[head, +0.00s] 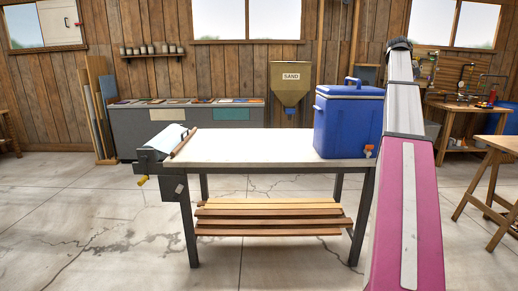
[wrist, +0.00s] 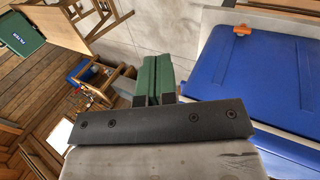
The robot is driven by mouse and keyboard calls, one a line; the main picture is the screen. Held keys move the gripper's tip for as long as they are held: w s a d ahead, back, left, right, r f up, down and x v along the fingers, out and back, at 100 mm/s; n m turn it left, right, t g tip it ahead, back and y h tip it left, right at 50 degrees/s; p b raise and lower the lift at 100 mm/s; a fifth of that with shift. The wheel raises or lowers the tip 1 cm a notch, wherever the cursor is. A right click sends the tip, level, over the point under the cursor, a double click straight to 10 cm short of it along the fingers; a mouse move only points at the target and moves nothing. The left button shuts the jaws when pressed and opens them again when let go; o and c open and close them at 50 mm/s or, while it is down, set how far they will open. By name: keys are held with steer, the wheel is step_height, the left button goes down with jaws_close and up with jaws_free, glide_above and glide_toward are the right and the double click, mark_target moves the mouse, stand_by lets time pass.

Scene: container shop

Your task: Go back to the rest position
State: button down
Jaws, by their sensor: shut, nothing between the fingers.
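My gripper (wrist: 154,72) shows in the wrist view with its two green fingers pressed together and nothing between them. It is beside the blue cooler (wrist: 262,68), which fills the right of that view, with a gap between them. In the head view my arm rises at the right, and the gripper itself cannot be made out there. The same blue cooler (head: 343,128) stands upright on the right end of the white-topped workbench (head: 250,147), its lid closed and an orange tap low on its right.
A cloth (head: 166,137) and a brown bar (head: 184,143) lie at the bench's left end, above a vise. Wooden planks (head: 268,218) lie on its lower shelf. A wooden table (head: 500,143) stands at the right. The bench's middle and the floor at left are clear.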

steer(key=s+a+f+y, duration=0.1)
steer(key=a+f, duration=0.6)
steer(key=f, duration=0.5)
steer(key=s+a+f+y, duration=0.1)
steer(key=a+f, duration=0.7)
steer(key=f, duration=0.5)
steer(key=s+a+f+y, duration=0.1)
steer(key=a+f, duration=0.6)
steer(key=f, duration=0.5)
steer(key=s+a+f+y, duration=0.2)
steer(key=s+a+f, duration=2)
steer(key=f, duration=0.4)
steer(key=shift+s+m+g+y, duration=0.3)
steer(key=shift+s+m, duration=0.1)
steer(key=shift+s, duration=0.35)
steer(key=shift+f, duration=0.1)
